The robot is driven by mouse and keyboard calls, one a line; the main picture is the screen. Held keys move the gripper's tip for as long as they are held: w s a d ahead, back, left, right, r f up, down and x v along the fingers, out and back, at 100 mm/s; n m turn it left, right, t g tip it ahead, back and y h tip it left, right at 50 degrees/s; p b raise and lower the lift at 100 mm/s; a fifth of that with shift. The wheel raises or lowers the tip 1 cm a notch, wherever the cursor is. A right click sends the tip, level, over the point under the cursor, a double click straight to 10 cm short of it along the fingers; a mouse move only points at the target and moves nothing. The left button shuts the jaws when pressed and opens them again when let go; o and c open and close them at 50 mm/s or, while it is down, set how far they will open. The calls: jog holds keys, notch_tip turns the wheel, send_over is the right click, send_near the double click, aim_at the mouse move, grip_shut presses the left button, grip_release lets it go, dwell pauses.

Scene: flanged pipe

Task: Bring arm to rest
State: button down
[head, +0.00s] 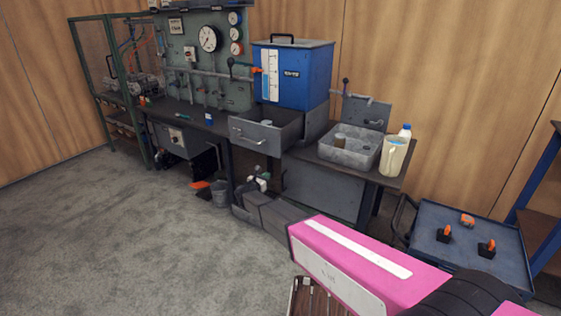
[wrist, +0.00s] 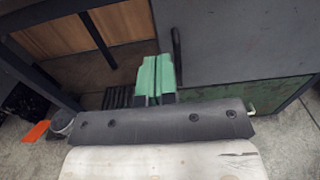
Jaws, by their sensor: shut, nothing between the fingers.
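My gripper (wrist: 156,78) shows in the wrist view as two green fingers side by side in the middle of the picture. They are pressed together with nothing between them. They point away from the camera, over a grey cabinet front (wrist: 225,40) and a dark gap beside it. My pink arm crosses the lower right of the head view, in front of the workbench. I cannot make out the fingers in the head view.
The workbench (head: 325,187) carries a blue tank (head: 290,85), a grey basin (head: 350,148) and a white jug (head: 393,158). An open drawer (head: 258,138) sticks out. A blue tray (head: 465,245) lies at right. A bucket (head: 220,194) stands on the floor; carpet at left is clear.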

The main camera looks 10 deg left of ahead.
jog(key=s+d+r+n+g+y, duration=0.2)
jog(key=d+n+y, duration=0.4)
jog(key=d+n, duration=0.45)
jog(key=s+d+r+n+g+y, duration=0.2)
jog(key=d+n+y, duration=0.45)
jog(key=n, duration=0.75)
jog(key=s+d+n+g+h, duration=0.2)
jog(key=s+d+n+g, duration=0.4)
jog(key=s+d, duration=0.7)
jog(key=s+d+f+n+g+h, duration=0.1)
jog(key=s+d+n+g+h, duration=0.2)
jog(key=s+d+n+g, duration=0.3)
jog(key=s+d+n, duration=0.4)
jog(key=s+d, duration=0.4)
jog(key=d, duration=0.1)
jog(key=shift+d, duration=0.2)
jog(key=shift+a, duration=0.1)
